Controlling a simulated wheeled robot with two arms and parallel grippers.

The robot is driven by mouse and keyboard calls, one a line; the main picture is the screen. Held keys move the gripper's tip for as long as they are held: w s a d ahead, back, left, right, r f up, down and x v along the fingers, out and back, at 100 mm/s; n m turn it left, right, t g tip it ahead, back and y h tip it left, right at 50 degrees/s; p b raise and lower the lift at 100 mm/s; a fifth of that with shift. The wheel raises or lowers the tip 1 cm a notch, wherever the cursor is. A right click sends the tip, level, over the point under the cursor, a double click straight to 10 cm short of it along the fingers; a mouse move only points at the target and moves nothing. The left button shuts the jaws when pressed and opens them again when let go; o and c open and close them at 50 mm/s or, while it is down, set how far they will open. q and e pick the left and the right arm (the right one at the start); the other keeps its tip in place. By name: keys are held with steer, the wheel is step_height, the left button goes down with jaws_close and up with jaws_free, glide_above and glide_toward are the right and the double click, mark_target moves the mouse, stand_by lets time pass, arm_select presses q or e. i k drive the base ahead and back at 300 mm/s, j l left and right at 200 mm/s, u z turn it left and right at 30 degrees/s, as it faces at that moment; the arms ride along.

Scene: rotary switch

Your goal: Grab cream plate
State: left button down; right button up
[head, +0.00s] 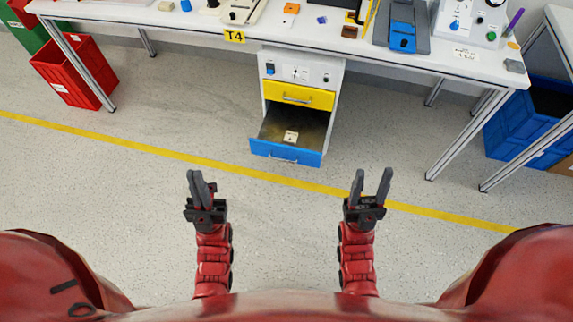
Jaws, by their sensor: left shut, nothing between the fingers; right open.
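A small cream plate (291,137) lies in the open blue drawer (286,152) of the cabinet under the table. It is roughly square with a darker mark in its middle. My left gripper (195,174) is shut and empty, in front of the drawer and to its left, apart from everything. My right gripper (372,173) is open and empty, in front of the drawer and to its right. Neither gripper touches the plate.
The cabinet has a shut yellow drawer (299,96) above the blue one. The white table (160,17), labelled T4, holds several small items. A red crate (68,75) stands at left, blue crates (513,128) at right. The floor around the grippers is clear.

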mark_target(291, 137)
steer(key=i+l, duration=0.15)
steer(key=i, duration=0.35)
steer(key=i+l+u, duration=0.1)
steer(key=i, duration=0.45)
steer(key=l, duration=0.1)
